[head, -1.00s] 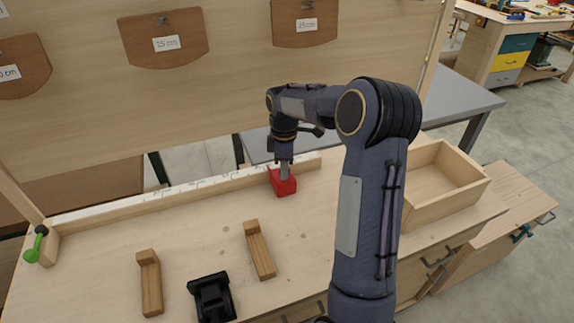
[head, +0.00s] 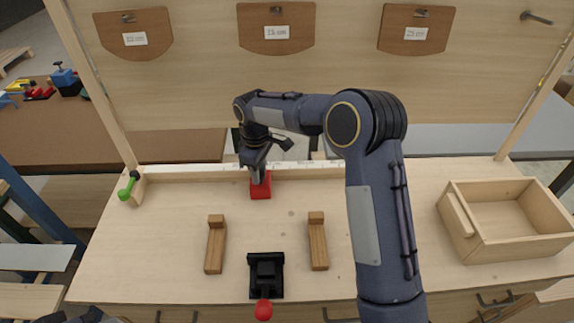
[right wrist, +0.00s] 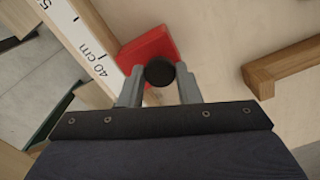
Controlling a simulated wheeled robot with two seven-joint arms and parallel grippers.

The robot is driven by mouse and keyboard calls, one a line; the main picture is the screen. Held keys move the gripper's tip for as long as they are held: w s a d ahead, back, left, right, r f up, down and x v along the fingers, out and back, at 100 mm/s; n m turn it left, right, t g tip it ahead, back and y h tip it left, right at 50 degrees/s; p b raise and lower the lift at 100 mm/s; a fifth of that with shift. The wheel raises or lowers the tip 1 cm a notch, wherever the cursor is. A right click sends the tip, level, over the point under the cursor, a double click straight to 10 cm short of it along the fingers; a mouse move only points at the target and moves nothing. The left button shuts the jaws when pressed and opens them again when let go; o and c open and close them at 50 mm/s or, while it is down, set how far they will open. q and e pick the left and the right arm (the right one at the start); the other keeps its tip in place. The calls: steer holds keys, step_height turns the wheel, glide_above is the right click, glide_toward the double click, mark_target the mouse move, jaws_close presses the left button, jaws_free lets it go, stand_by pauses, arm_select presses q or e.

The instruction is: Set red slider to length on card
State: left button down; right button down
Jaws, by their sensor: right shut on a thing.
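The red slider (head: 260,188) sits against the white ruler strip (head: 205,168) along the back of the bench, left of the middle. My right gripper (head: 256,178) is above it, fingers pointing down. In the right wrist view the fingers (right wrist: 159,88) stand on both sides of a round black knob (right wrist: 159,71) on the red slider (right wrist: 140,52), shut on it. The ruler (right wrist: 88,45) there reads "40 cm" near the slider. Brown cards hang behind: one reads 15 cm (head: 276,32), one 25 cm (head: 415,34); the left card's label (head: 133,39) is blurred. My left gripper is not in view.
A green-handled clamp (head: 128,188) is at the ruler's left end. Two wooden pieces (head: 215,247) (head: 318,243) and a black fixture (head: 266,273) with a red ball (head: 263,311) stand in front. An open wooden box (head: 450,212) is at the right. Bench between them is clear.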

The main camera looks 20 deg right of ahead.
steer(key=shift+w+a, duration=0.25)
steer(key=shift+a, duration=0.6)
steer(key=shift+w+a, duration=0.25)
steer(key=shift+a, duration=0.6)
steer(key=c, duration=1.1)
jaws_free()
steer(key=shift+a, duration=0.2)
steer(key=shift+o, duration=0.2)
steer(key=shift+d, duration=0.15)
steer(key=shift+r, duration=0.1)
step_height(320, 180, up, 8)
